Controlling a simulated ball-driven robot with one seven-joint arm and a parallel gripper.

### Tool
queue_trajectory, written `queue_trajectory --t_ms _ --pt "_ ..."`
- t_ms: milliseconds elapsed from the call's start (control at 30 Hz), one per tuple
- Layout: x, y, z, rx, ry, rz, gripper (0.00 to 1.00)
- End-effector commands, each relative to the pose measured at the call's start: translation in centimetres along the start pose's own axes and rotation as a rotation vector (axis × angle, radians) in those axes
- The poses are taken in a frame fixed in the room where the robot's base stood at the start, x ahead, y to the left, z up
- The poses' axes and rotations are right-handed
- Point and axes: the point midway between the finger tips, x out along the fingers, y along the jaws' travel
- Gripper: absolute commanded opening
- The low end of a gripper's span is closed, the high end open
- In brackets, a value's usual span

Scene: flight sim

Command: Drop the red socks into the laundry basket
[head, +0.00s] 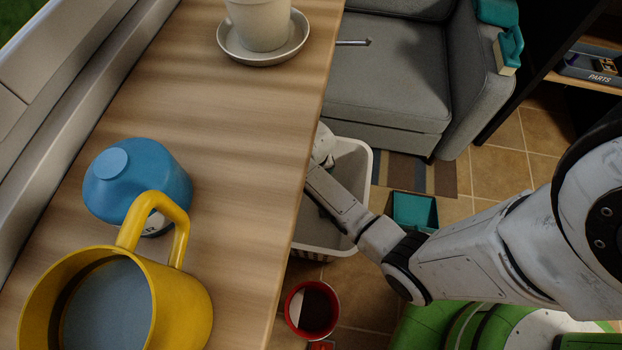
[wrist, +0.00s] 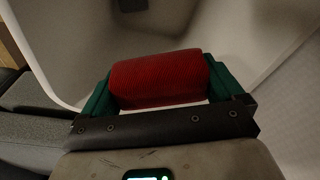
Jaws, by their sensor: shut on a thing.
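The red socks (wrist: 158,78), a rolled red bundle, sit between the green-padded fingers of my gripper (wrist: 163,88) in the wrist view. My gripper is shut on them. The pale laundry basket (head: 357,160) stands on the floor beyond the table edge in the head view. My forearm reaches over it and the hand is at its left part, partly hidden by the table edge. The basket's pale inner walls (wrist: 70,35) surround the socks in the wrist view. The socks are hidden in the head view.
The wooden table (head: 235,140) holds a yellow mug (head: 190,300), an upturned blue cup (head: 150,180) and a white pot (head: 262,22) on a saucer. A red container (head: 312,309) and a teal box (head: 414,211) stand near the basket. A grey sofa (head: 390,80) is behind.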

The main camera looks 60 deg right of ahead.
Motion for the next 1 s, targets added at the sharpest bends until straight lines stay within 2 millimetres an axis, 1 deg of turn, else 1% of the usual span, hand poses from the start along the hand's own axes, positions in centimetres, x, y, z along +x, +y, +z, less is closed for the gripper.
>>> queue_trajectory --t_ms 33,200,300,433,667,700,767,1000 --pt "1.2 0.0 0.2 0.0 0.0 0.0 0.65" --pt "3.0 0.1 0.5 0.001 0.0 0.0 0.65" --pt "3.8 0.1 0.6 0.001 0.0 0.0 0.65" --pt "4.1 0.0 0.6 0.0 0.0 0.0 0.65" --pt "4.0 0.0 0.6 0.0 0.0 0.0 0.65" --pt "4.0 0.0 0.6 0.0 0.0 0.0 0.95" --pt "4.0 0.0 0.6 0.0 0.0 0.0 1.0" --pt "3.9 0.0 0.6 0.0 0.0 0.0 1.0"
